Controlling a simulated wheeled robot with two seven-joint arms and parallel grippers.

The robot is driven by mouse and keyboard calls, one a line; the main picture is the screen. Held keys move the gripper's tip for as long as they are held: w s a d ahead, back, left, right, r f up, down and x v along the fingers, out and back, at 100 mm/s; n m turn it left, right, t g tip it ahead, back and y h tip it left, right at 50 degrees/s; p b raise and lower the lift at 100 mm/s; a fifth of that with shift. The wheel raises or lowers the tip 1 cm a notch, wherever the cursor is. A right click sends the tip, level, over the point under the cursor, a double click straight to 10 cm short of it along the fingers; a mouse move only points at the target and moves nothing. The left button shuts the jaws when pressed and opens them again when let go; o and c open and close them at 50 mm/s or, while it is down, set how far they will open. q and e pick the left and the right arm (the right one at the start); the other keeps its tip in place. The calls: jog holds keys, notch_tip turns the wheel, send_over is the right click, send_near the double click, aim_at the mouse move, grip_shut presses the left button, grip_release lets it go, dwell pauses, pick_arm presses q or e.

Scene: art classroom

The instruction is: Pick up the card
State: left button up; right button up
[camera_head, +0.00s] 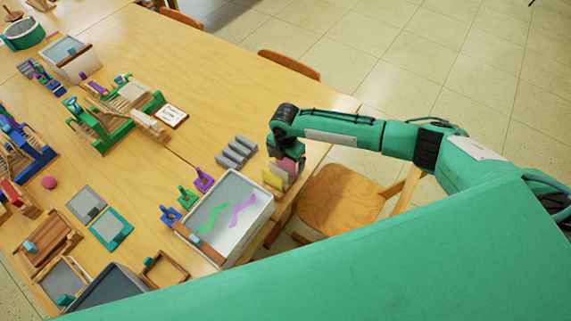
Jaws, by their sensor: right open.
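A small white card (171,115) with dark marks and a brown border lies on the wooden table, beside a green and wooden press-like tool. My right gripper (287,160) is at the table's right edge, to the right of the card and well apart from it. The gripper points down above yellow and pinkish pieces; its fingers are small and partly hidden by its wrist. It is open, and I see nothing held in it. My left gripper is not in view.
Grey bars (236,152) lie left of my right gripper. A white tray (262,205) with green and purple wavy shapes stands in front of it. Small stamps (203,180) stand beside the tray. A wooden chair (345,198) is by the table edge. The table's far right part is bare.

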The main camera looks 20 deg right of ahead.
jog(key=c, duration=0.9)
jog(key=shift+r, duration=0.1)
jog(key=shift+c, duration=0.2)
